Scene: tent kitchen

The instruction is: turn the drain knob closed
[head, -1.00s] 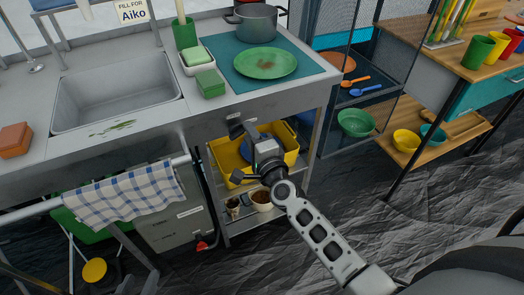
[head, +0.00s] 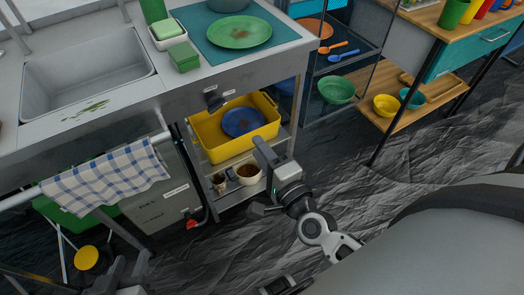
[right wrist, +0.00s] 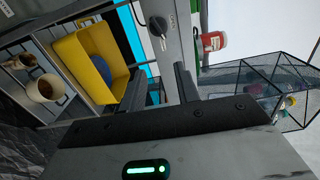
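A dark knob (head: 213,100) sits on the counter's grey front panel, beside a small white label. In the right wrist view the knob (right wrist: 157,27) shows round and black with a pale pointer mark, above and between the fingers. My right gripper (head: 259,179) is open and empty, below and to the right of the knob and apart from it. Its two fingers (right wrist: 160,92) stand apart in the wrist view. My left gripper (head: 129,268) is at the bottom left edge of the head view, partly cut off, its fingers seemingly apart. I cannot read the knob's label.
A yellow bin (head: 215,150) holding a blue plate (head: 243,122) stands on the shelf under the counter. Mugs (head: 248,174) stand below it. A checked towel (head: 105,178) hangs on a rail at left. A red valve handle (head: 192,224) is low beside the grey tank.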

